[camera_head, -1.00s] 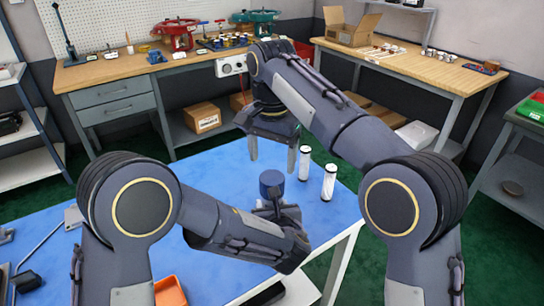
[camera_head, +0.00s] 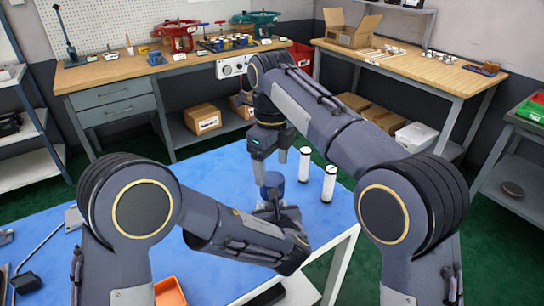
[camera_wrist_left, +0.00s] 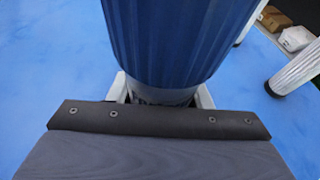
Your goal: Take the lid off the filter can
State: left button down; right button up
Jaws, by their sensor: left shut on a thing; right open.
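The filter can stands on the blue table top with its dark blue, ribbed upper part (camera_head: 271,184) showing; this is probably the lid. In the left wrist view the blue ribbed part (camera_wrist_left: 180,40) fills the top middle, with a greyish lower body (camera_wrist_left: 160,95) beneath it. My left gripper (camera_wrist_left: 160,92) is shut on that lower body, one finger on each side. My right gripper (camera_head: 270,163) is open and points down just above the blue top. Its fingers are apart; whether they touch the can cannot be told.
Two white cylinders with dark ends, a nearer one (camera_head: 328,184) and a farther one (camera_head: 305,165), stand just right of the can. An orange tray (camera_head: 170,292) lies at the front. The blue table top (camera_head: 215,165) is clear to the left of the can.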

aim_at(272, 178)
jog(key=shift+f, duration=3.1)
